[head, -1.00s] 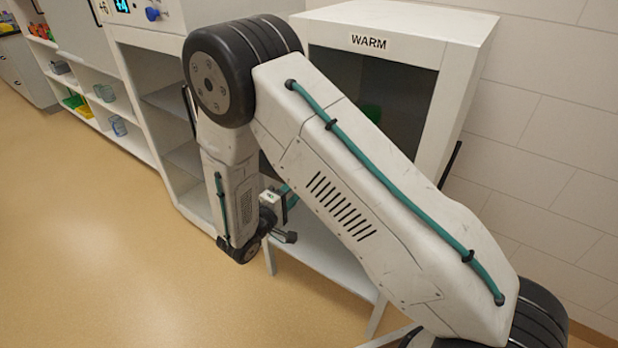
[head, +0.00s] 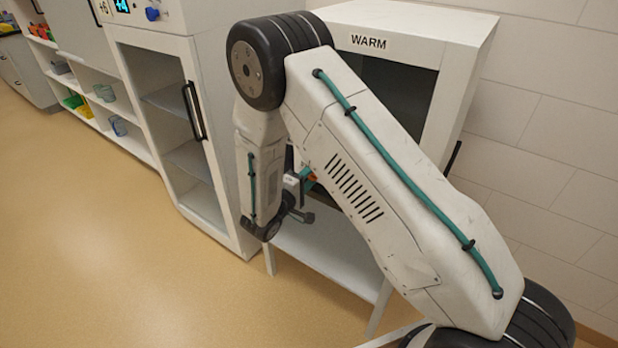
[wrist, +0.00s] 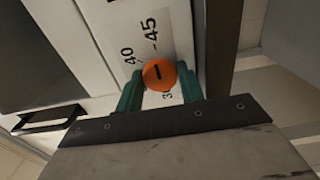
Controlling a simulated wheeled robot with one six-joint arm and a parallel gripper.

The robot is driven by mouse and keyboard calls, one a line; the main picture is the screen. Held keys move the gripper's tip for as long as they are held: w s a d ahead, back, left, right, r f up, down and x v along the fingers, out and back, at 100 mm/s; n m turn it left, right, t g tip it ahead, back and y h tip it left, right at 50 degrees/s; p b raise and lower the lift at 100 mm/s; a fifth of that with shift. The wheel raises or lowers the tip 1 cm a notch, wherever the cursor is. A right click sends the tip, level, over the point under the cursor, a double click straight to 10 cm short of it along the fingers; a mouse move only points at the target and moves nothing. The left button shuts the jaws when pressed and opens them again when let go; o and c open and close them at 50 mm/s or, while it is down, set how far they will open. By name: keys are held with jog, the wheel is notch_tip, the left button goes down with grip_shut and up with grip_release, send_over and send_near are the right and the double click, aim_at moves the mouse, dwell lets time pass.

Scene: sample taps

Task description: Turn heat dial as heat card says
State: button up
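The orange heat dial (wrist: 158,74) is in the wrist view, on a white panel with a black mark on its face. The labels 45 (wrist: 149,31) and 40 (wrist: 128,55) show around it; another label is partly hidden. Which label the mark points to is unclear. My gripper (wrist: 160,82) has its green fingers either side of the dial, close to its edges. I cannot tell whether they press on it. In the head view my gripper (head: 304,180) is at the front of the WARM cabinet (head: 420,30), partly behind my arm. No heat card is readable.
A white fridge-like cabinet (head: 205,195) with a black handle (head: 193,110) stands left of the WARM cabinet. Its display (head: 122,6) and blue knob (head: 152,14) are at the top. Open floor (head: 110,250) lies in front, left. A dark handle (wrist: 50,119) shows in the wrist view.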

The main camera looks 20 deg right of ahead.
jog(key=shift+n, duration=0.4)
jog(key=n, duration=0.5)
jog(key=shift+n, duration=0.3)
jog(key=n, duration=1.1)
jog(key=shift+n, duration=0.4)
jog(key=n, duration=0.5)
jog(key=shift+n, duration=0.4)
jog(key=o, duration=0.7)
jog(key=shift+a, duration=0.1)
